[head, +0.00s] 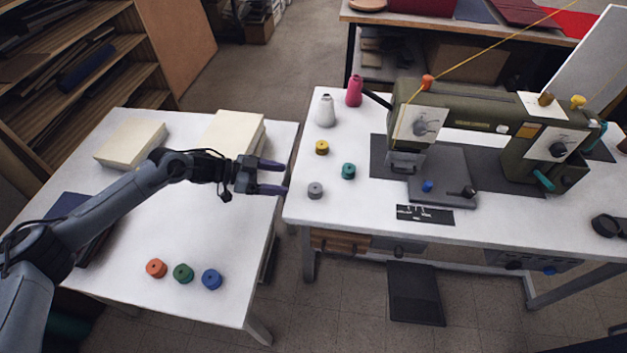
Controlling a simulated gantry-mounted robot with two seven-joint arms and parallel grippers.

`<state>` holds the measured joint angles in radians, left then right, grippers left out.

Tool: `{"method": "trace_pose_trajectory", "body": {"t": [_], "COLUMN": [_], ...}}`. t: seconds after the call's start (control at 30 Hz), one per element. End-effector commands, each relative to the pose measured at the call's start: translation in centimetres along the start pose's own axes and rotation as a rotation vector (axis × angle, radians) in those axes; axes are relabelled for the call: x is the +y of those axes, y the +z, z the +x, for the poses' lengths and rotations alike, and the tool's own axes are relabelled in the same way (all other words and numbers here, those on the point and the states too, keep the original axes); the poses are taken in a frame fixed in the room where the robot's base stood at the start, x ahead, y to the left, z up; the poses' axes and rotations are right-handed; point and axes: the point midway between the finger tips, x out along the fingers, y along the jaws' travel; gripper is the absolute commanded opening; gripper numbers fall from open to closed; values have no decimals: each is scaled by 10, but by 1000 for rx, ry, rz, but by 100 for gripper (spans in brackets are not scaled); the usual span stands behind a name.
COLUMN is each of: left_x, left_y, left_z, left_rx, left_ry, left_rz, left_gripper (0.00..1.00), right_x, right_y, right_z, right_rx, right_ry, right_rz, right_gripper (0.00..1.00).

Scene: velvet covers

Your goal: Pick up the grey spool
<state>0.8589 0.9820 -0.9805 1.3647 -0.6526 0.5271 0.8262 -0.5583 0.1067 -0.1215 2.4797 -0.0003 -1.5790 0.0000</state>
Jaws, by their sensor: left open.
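The grey spool (315,190) stands on the white sewing table (345,218), close to its left edge. My left gripper (286,178) is open and empty, with its two fingers pointing right toward the grey spool. It is a short way to the left of the spool, over the gap between the two tables, and does not touch it. My right gripper is not in view.
A yellow spool (322,147) and a teal spool (348,171) stand near the grey one. White (325,111) and pink (354,91) thread cones stand behind. A sewing machine (470,130) is to the right. Orange (156,268), green (183,273) and blue (212,279) spools sit on the left table.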

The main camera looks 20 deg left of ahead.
Motion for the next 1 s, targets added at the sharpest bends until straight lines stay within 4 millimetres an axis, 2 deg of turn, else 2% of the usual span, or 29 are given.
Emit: {"method": "trace_pose_trajectory", "body": {"t": [0.1,0.23,0.57,0.9,1.0], "left_x": [1,1,2,6,6], "left_y": [1,0,1,3,2], "left_z": [19,35,52,92,97], "left_rx": [3,2,2,2,1], "left_ry": [4,2,1,1,0], "left_rz": [1,2,3,3,2], "left_gripper": [74,74,74,74,74], "right_x": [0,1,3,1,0], "right_y": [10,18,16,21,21], "right_z": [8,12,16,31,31], "right_rx": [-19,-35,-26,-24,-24], "right_ry": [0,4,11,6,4], "right_rz": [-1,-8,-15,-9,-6], "right_gripper": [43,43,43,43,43]}}
